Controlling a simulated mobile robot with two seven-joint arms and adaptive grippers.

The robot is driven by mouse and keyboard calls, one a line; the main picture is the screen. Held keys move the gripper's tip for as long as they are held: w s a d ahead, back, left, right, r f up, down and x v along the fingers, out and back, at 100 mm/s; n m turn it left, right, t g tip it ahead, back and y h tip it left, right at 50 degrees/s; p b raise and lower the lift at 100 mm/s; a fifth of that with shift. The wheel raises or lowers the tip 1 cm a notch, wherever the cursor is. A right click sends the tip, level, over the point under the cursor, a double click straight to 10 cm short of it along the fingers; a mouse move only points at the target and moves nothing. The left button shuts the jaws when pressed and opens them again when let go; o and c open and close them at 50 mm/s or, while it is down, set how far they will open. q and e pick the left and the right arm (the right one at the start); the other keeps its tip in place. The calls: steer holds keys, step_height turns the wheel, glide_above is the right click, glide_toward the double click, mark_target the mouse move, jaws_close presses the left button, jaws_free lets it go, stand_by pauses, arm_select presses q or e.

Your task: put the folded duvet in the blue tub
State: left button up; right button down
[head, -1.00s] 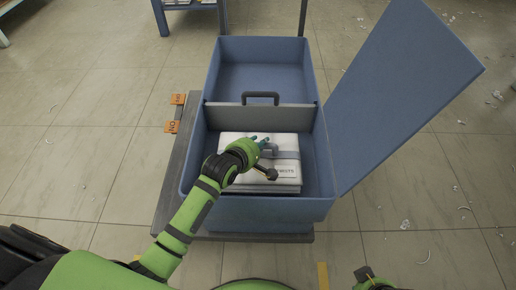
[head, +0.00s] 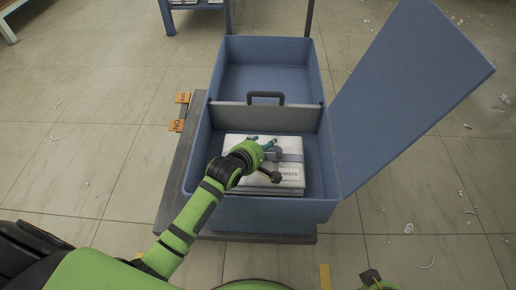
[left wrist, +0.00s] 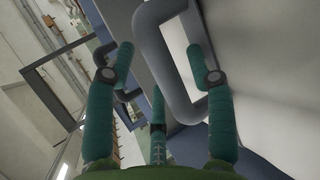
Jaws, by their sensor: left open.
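The blue tub (head: 262,212) stands in the middle of the head view, with a grey divider across it. The folded white duvet (head: 292,167), with a grey strap and lettering, lies flat in the front compartment. My left gripper (head: 265,141) is over the duvet, its arm partly covering it. In the left wrist view my left gripper (left wrist: 160,62) is open, its teal fingers spread around and beside a grey handle (left wrist: 152,45); contact cannot be told. The white duvet (left wrist: 270,50) fills the right of that view. My right gripper's fingers are not visible.
The tub's blue lid (head: 410,95) stands open on the right. The divider (head: 265,118) has its own dark handle, and the rear compartment (head: 268,75) is empty. The tub sits on a grey platform (head: 183,165) with orange tags. Scraps litter the floor at right.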

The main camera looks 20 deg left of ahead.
arm_select(q)
steer(key=shift+s+r, duration=0.25)
steer(key=shift+s, duration=0.05)
steer(key=p+v, duration=0.4)
steer(key=v, duration=0.7)
steer(key=shift+a, duration=0.15)
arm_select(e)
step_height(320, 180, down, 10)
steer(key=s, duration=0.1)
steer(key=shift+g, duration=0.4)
arm_select(q)
steer(key=shift+s, duration=0.1)
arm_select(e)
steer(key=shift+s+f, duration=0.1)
